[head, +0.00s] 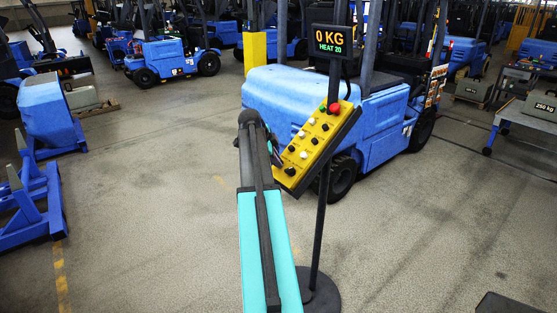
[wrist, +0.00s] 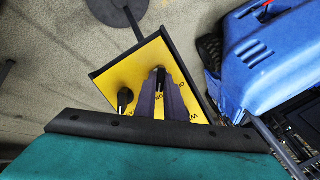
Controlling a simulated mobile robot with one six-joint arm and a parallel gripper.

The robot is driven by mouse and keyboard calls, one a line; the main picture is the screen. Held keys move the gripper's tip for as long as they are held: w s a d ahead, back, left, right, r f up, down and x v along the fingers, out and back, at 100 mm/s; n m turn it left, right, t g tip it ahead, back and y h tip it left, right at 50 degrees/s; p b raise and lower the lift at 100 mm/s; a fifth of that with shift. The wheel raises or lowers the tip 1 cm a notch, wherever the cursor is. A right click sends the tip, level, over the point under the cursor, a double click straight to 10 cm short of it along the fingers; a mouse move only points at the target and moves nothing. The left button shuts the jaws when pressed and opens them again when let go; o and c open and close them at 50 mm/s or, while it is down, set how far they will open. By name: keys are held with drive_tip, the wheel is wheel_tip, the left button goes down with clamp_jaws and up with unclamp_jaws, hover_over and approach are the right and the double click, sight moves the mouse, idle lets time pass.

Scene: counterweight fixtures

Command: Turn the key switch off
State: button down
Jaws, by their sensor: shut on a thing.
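A yellow control panel (head: 318,143) with a black frame is mounted tilted on a dark post. It carries several white and black knobs and a red mushroom button (head: 334,107). In the wrist view the panel face (wrist: 134,70) fills the middle. My gripper (wrist: 161,78) is shut there on a small dark part standing up from the panel, seemingly the key switch (wrist: 160,69). The fingers hide most of it, so its turn position cannot be told. A black knob (wrist: 124,97) stands just left of the fingers. In the head view my arm hides the panel's lower left side.
A display (head: 331,42) above the panel reads 0 KG and HEAT 20. A blue forklift (head: 300,93) stands close behind the panel. The post's round base (head: 322,290) is on the floor. Open floor lies left and right.

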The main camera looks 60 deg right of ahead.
drive_tip(key=shift+a, duration=0.1)
drive_tip(key=n+b, duration=0.1)
drive_tip(key=n, duration=0.2)
drive_tip(key=shift+w+f+g+y, duration=0.1)
drive_tip(key=shift+f+g+y, duration=0.05)
drive_tip(key=shift+g+y, duration=0.15)
drive_tip(key=n+b, duration=0.1)
drive_tip(key=n, duration=0.3)
drive_tip(key=shift+n, duration=0.3)
drive_tip(key=n+g, duration=0.1)
drive_tip(key=n, duration=0.3)
drive_tip(key=shift+w, duration=0.1)
drive_tip(key=shift+n+g, duration=0.4)
drive_tip(key=shift+n, duration=1.3)
drive_tip(key=c, duration=1.8)
unclamp_jaws()
drive_tip(key=shift+s, duration=0.2)
drive_tip(key=shift+c, duration=0.2)
drive_tip(key=shift+w, duration=0.15)
